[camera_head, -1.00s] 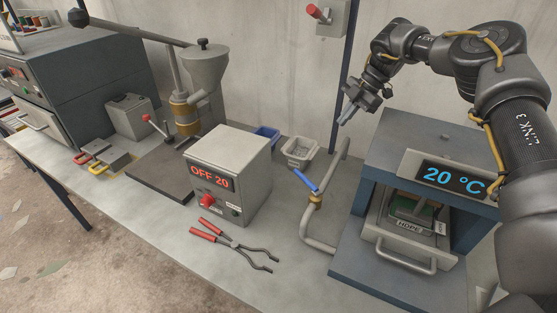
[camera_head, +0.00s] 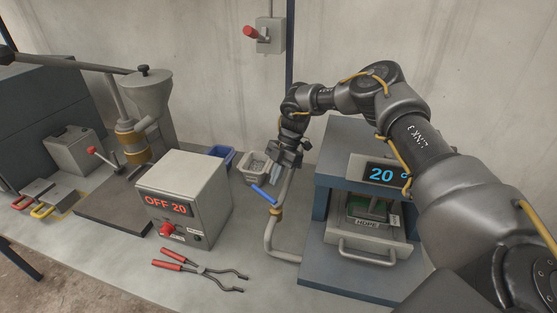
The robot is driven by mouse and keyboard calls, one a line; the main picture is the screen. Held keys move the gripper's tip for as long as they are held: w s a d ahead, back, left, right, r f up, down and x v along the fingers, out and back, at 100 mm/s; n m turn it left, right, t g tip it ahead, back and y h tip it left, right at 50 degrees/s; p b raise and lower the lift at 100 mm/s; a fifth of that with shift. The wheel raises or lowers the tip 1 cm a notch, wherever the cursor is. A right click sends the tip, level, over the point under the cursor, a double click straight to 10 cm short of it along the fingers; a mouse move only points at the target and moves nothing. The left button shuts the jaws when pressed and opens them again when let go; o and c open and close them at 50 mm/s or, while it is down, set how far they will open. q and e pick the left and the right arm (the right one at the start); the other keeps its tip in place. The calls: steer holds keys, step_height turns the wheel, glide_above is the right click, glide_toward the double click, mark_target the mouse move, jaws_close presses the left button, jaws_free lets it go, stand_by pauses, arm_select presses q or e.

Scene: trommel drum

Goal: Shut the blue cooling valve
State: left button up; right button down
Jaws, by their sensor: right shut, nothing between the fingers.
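The blue valve lever (camera_head: 263,194) sits on a brass valve body (camera_head: 276,211) in a grey pipe (camera_head: 268,240). The lever points up and left from the valve, at an angle to the pipe. My right gripper (camera_head: 278,180) is shut and empty. It points downward just above and right of the lever, beside the upper pipe, which it partly hides. I cannot tell whether it touches the lever or the pipe. My left gripper is out of view.
Right of the pipe stands a blue-grey press (camera_head: 340,275) with a 20 °C display. A grey control box (camera_head: 195,190) reading OFF 20 stands to the left. Red-handled tongs (camera_head: 205,271) lie in front of it. Small bins (camera_head: 253,164) stand behind the lever.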

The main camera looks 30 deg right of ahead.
mark_target(264, 195)
steer(key=a, duration=0.1)
steer(key=a+p, duration=0.1)
steer(key=s+a+r, duration=0.1)
steer(key=a, duration=0.1)
steer(key=shift+p, duration=0.4)
steer(key=shift+d+f, duration=0.1)
steer(key=shift+a, duration=0.25)
steer(key=shift+w, duration=0.1)
